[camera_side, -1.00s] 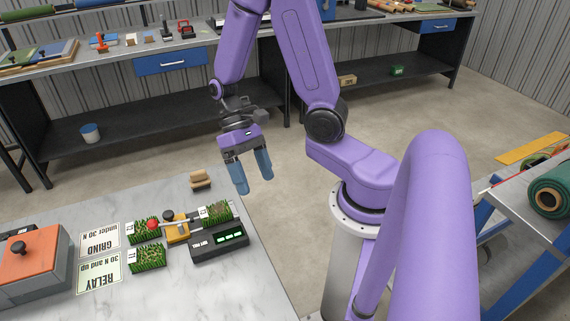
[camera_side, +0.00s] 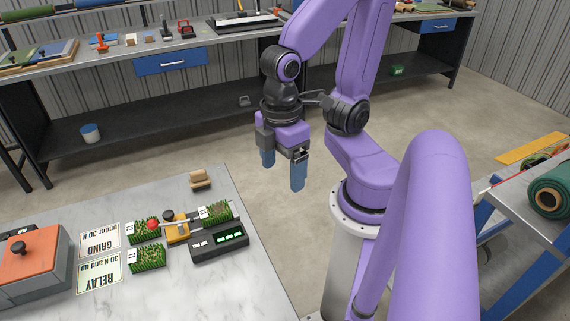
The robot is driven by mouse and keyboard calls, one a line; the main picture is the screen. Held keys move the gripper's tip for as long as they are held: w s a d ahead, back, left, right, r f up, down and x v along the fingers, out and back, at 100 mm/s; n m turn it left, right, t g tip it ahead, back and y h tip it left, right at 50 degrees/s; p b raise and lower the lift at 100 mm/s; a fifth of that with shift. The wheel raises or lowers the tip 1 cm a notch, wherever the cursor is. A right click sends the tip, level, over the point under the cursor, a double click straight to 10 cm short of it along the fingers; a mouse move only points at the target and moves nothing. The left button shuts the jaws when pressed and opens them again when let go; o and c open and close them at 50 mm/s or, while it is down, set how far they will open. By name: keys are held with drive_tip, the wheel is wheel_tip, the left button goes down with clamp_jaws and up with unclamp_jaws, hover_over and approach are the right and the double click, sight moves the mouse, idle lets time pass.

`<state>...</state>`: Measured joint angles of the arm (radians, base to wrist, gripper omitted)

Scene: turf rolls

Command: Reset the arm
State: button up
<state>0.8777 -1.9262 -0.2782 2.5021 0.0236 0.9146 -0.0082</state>
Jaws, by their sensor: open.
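My gripper (camera_side: 283,172) has two blue fingers that point down and stand apart with nothing between them. It hangs in the air over the floor, to the right of the marble-topped table (camera_side: 100,205) and clear of it. My purple arm is folded up above its base column.
A "GRIND" card (camera_side: 100,242) and a "RELAY" card (camera_side: 99,276) lie on the table. Also there are an orange-lidded box (camera_side: 30,255), a yellow tool (camera_side: 177,229) and a wooden block (camera_side: 200,179). A long workbench (camera_side: 110,60) stands behind. A green roll (camera_side: 549,190) is at right.

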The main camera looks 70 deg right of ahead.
drive_tip(key=shift+s+a+r+n, duration=0.1)
drive_tip(key=shift+s+r+n, duration=0.15)
drive_tip(key=shift+s+n, duration=0.05)
idle(1.3)
